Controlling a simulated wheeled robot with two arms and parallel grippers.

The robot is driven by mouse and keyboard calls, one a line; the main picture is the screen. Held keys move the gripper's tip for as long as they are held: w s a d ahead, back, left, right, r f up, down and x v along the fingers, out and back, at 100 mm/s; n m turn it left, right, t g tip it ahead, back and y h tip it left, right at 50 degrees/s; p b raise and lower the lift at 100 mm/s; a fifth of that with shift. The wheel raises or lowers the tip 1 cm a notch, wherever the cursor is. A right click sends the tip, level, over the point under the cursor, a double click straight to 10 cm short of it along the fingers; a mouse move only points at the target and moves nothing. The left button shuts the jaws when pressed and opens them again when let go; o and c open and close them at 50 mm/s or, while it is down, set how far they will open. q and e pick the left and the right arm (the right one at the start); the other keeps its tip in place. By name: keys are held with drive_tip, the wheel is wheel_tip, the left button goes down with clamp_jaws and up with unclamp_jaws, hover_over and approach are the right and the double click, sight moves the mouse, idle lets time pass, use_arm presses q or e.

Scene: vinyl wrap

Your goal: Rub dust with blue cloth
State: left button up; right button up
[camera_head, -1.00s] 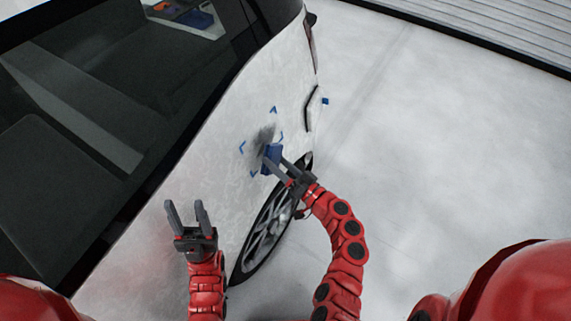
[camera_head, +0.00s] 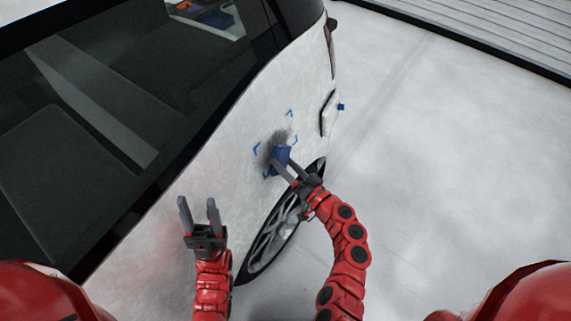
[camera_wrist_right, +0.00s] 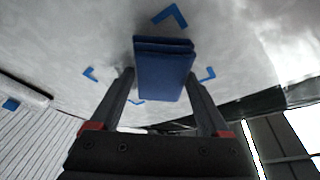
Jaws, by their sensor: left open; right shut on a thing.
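The blue cloth (camera_head: 281,155) is a folded block held in my right gripper (camera_head: 285,172), against or very near the white car side panel. It also shows between the fingers in the right wrist view (camera_wrist_right: 163,72). A dark grey dust patch (camera_head: 272,147) lies on the panel around and above the cloth, inside blue corner marks (camera_head: 257,149); the cloth hides part of it. My left gripper (camera_head: 198,206) is open and empty, in front of the panel to the lower left.
The car's wheel (camera_head: 270,240) is just below my right gripper. Dark car windows (camera_head: 110,110) fill the upper left. A small blue piece (camera_head: 341,107) sits near the car's edge. The pale floor (camera_head: 450,150) at right is clear.

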sight(288, 159)
drive_tip(key=shift+w+a+f+b, duration=0.2)
drive_tip(key=shift+w+a+b, duration=0.25)
drive_tip(key=shift+a+b, duration=0.25)
drive_tip(key=shift+w+d+f+b, duration=0.15)
drive_tip(key=shift+w+d+b, duration=0.7)
drive_tip(key=shift+w+b, duration=0.3)
drive_tip(key=shift+w+d+b, duration=0.35)
drive_tip(key=shift+w, duration=0.15)
drive_tip(key=w+d+b, duration=0.1)
drive_tip(key=w+b, duration=0.1)
drive_tip(key=shift+w+d+f+b, duration=0.1)
drive_tip(key=shift+d+b, duration=0.1)
drive_tip(key=shift+b, duration=0.1)
drive_tip(key=shift+w+d+r+b, duration=0.2)
drive_tip(key=shift+w+d+b, duration=0.2)
drive_tip(key=shift+w, duration=0.25)
